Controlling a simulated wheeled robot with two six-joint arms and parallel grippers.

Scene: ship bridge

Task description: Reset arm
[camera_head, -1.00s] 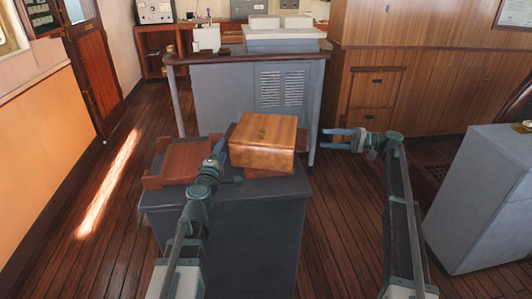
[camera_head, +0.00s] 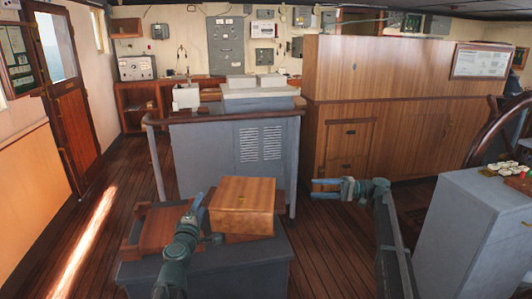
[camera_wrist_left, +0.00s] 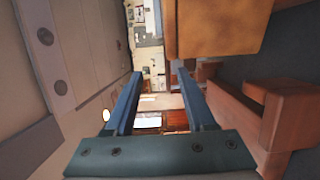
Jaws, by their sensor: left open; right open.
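My left gripper (camera_head: 208,218) is open and empty, just left of a closed wooden box (camera_head: 243,205) on a dark grey cabinet. In the left wrist view its two blue fingers (camera_wrist_left: 160,73) stand apart with nothing between them. The box shows there at the upper right (camera_wrist_left: 218,28). I cannot tell whether the left gripper touches the box. My right gripper (camera_head: 316,189) is open and empty, right of the box and in front of the wooden cupboards, its fingers pointing left.
A dark wooden tray-like frame (camera_head: 158,229) lies left of the box on the dark cabinet (camera_head: 225,272). A grey console (camera_head: 225,158) with a rail stands behind. A grey pedestal (camera_head: 470,225) stands at the right. Wooden floor (camera_head: 325,245) is open between.

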